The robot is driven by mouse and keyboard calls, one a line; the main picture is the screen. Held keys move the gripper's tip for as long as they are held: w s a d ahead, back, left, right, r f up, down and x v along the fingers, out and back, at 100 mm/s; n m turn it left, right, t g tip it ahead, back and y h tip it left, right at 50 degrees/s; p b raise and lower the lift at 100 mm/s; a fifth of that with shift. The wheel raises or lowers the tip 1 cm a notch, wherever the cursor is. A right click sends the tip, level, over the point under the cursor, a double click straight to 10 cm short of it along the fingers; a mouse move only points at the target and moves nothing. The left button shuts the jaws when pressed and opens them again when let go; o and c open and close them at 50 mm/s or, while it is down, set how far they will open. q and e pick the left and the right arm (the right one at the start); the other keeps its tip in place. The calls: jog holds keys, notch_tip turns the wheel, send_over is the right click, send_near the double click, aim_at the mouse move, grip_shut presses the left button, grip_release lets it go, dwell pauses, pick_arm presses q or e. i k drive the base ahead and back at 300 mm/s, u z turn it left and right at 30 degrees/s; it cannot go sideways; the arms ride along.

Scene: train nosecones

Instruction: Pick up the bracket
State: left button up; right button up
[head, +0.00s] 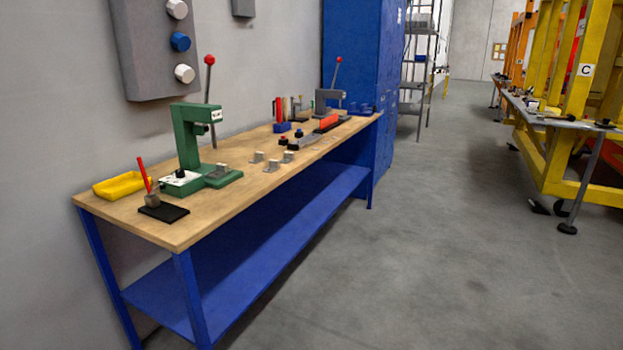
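Several small grey metal pieces that look like brackets stand on the wooden workbench (225,205). One bracket (272,165) stands right of the green press, with another bracket (257,157) behind it and a third bracket (288,156) to its right. A similar grey piece (218,171) sits on the base of the green press (188,140). I cannot tell which one the task means. Neither of my grippers shows in the head view.
A yellow tray (121,185) and a black plate (164,213) with a grey block and red-handled tool lie at the near end. A grey press (325,100) stands farther back. A blue cabinet (355,60) is beyond. Grey floor (420,240) right of the bench is clear.

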aim_at(222, 169)
jog(key=z, duration=0.35)
jog(key=i, duration=2.2)
jog(key=u, duration=1.9)
jog(key=i, duration=0.7)
jog(key=u, duration=0.65)
